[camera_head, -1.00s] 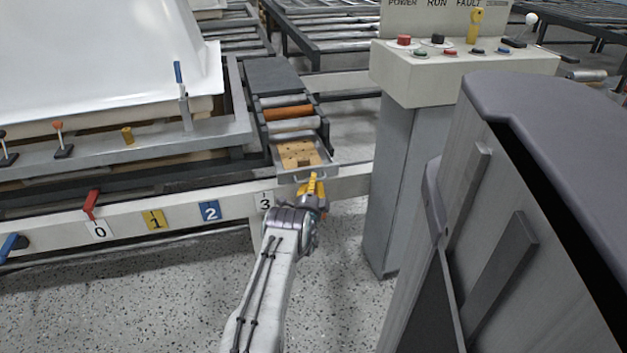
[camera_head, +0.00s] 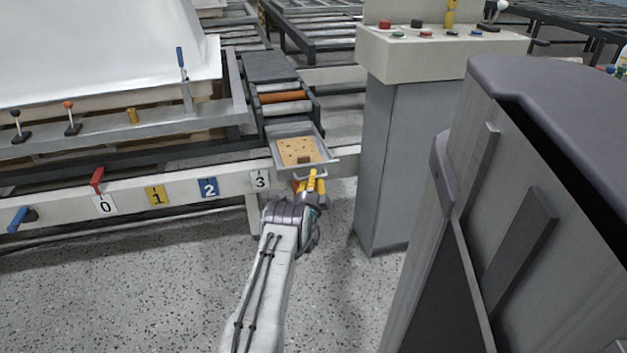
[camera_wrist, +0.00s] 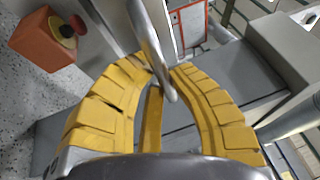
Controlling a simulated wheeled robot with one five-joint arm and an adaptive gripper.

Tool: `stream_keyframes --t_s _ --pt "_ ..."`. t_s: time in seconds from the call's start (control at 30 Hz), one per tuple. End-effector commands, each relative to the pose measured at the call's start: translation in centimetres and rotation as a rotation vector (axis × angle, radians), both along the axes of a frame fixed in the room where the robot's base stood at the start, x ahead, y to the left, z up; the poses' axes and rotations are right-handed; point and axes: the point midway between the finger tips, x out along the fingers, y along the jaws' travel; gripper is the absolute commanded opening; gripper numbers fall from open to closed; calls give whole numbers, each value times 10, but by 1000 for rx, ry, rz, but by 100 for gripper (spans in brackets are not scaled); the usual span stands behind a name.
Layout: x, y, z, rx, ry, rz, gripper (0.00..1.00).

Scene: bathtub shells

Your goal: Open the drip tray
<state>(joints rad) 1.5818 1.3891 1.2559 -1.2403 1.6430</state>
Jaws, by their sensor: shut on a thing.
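The drip tray (camera_head: 327,152) is a shallow grey metal drawer with a tan, dark-spotted bottom. It sticks out toward me from the machine frame, below the rollers, and its inside shows from above. A small brown block (camera_head: 304,160) lies near its front. A thin metal bar handle is on the tray's front; it shows as a curved rod in the wrist view (camera_wrist: 146,32). My gripper (camera_head: 314,177) is at the tray's front, with its yellow fingers shut on the handle. In the wrist view, the fingertips (camera_wrist: 159,72) close around the rod.
A grey control cabinet (camera_head: 400,150) with buttons on top stands right of the tray. Rollers (camera_head: 284,97) lie behind it. A white rail with number plates 0 to 3 (camera_head: 260,180) runs left, with a red lever (camera_head: 97,180). The speckled floor (camera_head: 150,300) in front is clear.

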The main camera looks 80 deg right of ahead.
Motion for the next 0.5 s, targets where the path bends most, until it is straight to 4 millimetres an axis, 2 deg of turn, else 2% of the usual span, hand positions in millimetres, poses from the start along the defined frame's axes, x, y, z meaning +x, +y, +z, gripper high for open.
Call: stream_keyframes --t_s 0.17,0.2,0.5 --pt "1 0 0 -1 1 2 0" --pt "1 0 0 -1 1 2 18" --pt "1 0 0 0 0 1 45"
